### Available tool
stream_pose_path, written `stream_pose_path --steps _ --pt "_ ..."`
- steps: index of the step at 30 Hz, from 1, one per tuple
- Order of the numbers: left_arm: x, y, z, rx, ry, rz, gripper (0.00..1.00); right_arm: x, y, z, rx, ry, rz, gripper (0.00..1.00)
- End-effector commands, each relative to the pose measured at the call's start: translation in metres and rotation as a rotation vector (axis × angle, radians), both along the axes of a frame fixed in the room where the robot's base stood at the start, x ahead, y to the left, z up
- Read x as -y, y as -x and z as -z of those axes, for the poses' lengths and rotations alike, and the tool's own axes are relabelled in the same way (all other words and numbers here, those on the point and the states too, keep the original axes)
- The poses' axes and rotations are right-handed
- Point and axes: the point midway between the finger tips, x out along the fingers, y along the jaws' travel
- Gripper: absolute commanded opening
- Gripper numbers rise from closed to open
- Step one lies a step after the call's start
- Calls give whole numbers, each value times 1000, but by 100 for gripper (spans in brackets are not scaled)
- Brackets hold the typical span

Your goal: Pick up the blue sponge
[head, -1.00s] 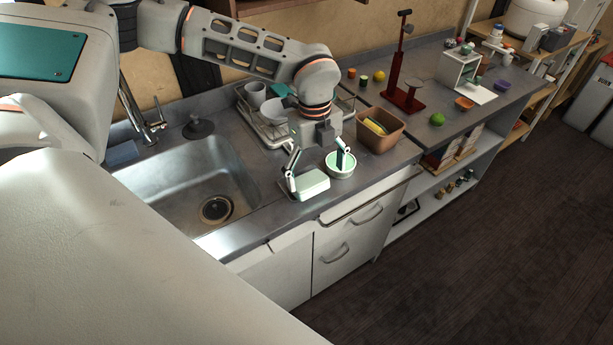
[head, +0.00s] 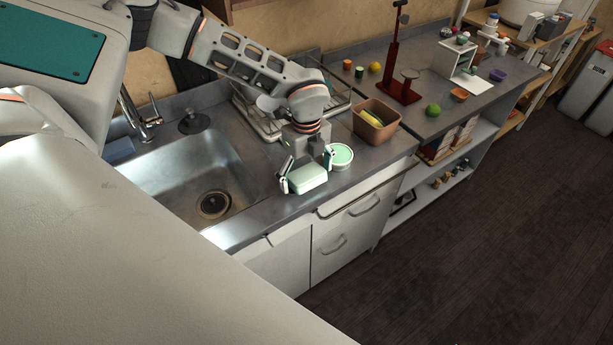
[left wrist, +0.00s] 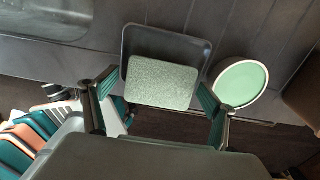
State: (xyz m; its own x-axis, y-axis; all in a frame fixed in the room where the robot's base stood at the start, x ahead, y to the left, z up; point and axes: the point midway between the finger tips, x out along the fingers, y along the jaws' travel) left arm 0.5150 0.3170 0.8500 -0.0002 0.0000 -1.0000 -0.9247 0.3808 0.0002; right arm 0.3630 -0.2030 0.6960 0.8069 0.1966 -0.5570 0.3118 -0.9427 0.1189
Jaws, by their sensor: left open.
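A pale green, speckled sponge-like block (head: 308,179) lies near the counter's front edge; it looks green rather than blue. In the left wrist view the block (left wrist: 162,82) rests on a dark shallow tray (left wrist: 198,48). My left gripper (head: 306,168) is open, pointing down over the block. In the left wrist view its fingers (left wrist: 158,90) stand on either side of the block, with gaps showing. My right gripper is not in view.
A round pale green bowl (head: 341,156) stands close to the right finger. A brown basket (head: 375,126) with yellow contents is behind it. The sink (head: 190,170) is left of the gripper, and a dish rack (head: 256,122) stands behind.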

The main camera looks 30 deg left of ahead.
Motion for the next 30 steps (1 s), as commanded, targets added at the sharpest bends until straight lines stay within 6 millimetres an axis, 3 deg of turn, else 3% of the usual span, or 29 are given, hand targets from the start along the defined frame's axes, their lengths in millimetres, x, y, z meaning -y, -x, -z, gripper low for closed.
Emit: stream_pose_path --steps 4,8,9,23,30 --pt "0 0 0 0 0 0 85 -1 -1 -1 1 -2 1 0" --pt "0 0 0 0 0 1 60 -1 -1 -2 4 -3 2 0" --pt "0 0 0 0 0 1 58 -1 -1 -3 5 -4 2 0" --pt "0 0 -6 1 1 1 56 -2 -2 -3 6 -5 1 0" --pt "0 -1 -37 3 2 0 56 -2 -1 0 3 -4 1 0"
